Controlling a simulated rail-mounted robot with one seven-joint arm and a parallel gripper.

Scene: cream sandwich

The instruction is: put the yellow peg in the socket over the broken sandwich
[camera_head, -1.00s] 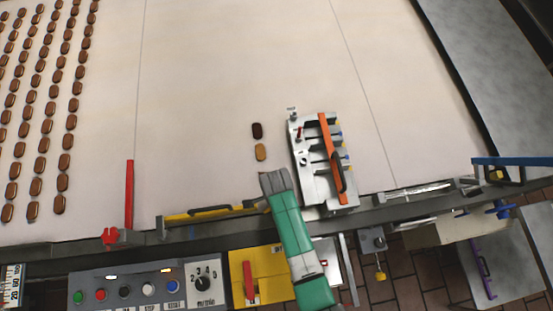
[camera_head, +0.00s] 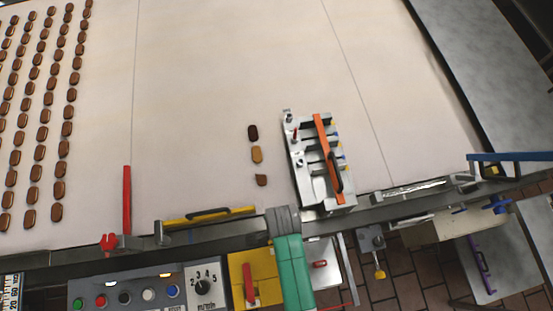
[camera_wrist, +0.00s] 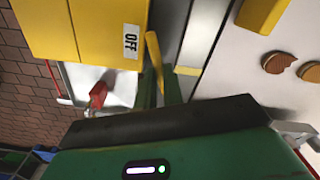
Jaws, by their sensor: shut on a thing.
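My gripper (camera_wrist: 160,88) has green fingers closed on a slim yellow peg (camera_wrist: 153,50), which sticks out past them in the wrist view. In the head view my green arm hides the fingers at the front edge of the belt. The broken sandwich lies apart on the pale belt as a dark piece (camera_head: 253,133), a tan piece (camera_head: 256,154) and a smaller brown piece (camera_head: 261,180). Two pieces also show in the wrist view (camera_wrist: 277,63). A metal fixture (camera_head: 307,188) with an orange bar (camera_head: 327,150) stands right of them. I cannot tell which opening is the socket.
Rows of whole sandwiches (camera_head: 61,150) lie at the left of the belt. A yellow box marked OFF (camera_wrist: 110,28) is close to my fingers.

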